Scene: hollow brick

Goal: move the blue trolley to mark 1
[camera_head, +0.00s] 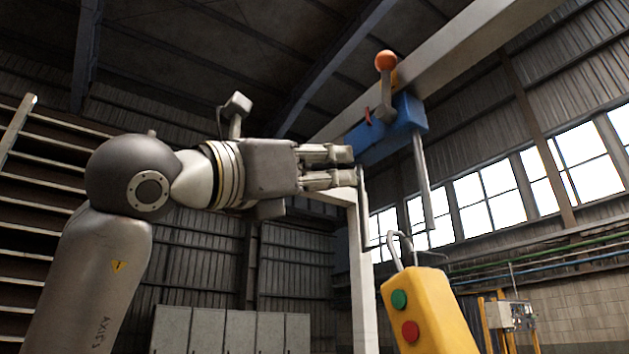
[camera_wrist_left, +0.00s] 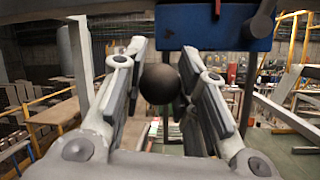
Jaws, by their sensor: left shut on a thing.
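The blue trolley (camera_head: 405,127) hangs on the pale overhead beam (camera_head: 455,48), with an orange ball on a lever (camera_head: 385,62) on top and a small red part on its side. Its blue body also shows at the top of the left wrist view (camera_wrist_left: 205,35). My left gripper (camera_head: 347,166) is just below and left of the trolley. In the left wrist view its fingers (camera_wrist_left: 160,85) are on both sides of a dark ball knob (camera_wrist_left: 160,84), shut on it. Grey rods (camera_head: 423,180) hang below the trolley. My right gripper is out of view. I cannot see mark 1.
A yellow pendant box (camera_head: 430,312) with a green and a red button hangs at the lower right, below the trolley. Grey lockers (camera_head: 230,330) and a slatted rack (camera_head: 30,200) stand further back. A pale post (camera_head: 362,290) rises behind the gripper.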

